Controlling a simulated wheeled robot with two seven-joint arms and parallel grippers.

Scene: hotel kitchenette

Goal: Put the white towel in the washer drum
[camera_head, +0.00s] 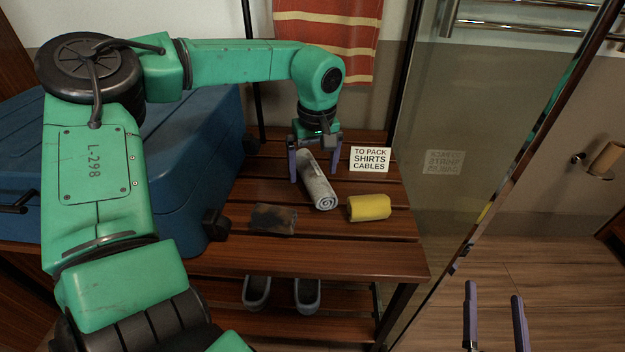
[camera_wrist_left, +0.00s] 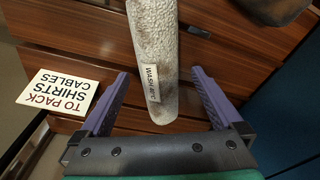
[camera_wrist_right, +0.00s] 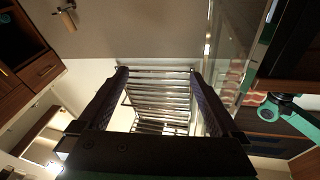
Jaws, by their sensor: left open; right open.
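A rolled white towel (camera_head: 319,188) with grey stains lies on the slatted wooden bench. In the left wrist view the towel (camera_wrist_left: 158,45) carries a small tag (camera_wrist_left: 151,83) that begins "WASH". My left gripper (camera_head: 313,178) is open above the bench, with a finger on each side of the towel's far end. In the left wrist view its fingers (camera_wrist_left: 160,74) flank the towel with gaps on both sides. My right gripper (camera_head: 494,290) is open and empty at the lower right, away from the bench. I see no washer drum in any view.
A yellow roll (camera_head: 369,207) and a dark folded cloth (camera_head: 273,218) lie near the towel. A sign (camera_head: 370,160) reads "TO PACK SHIRTS CABLES". A blue case (camera_head: 195,140) stands left; slippers (camera_head: 307,294) sit below. A glass panel (camera_head: 455,130) stands right of the bench.

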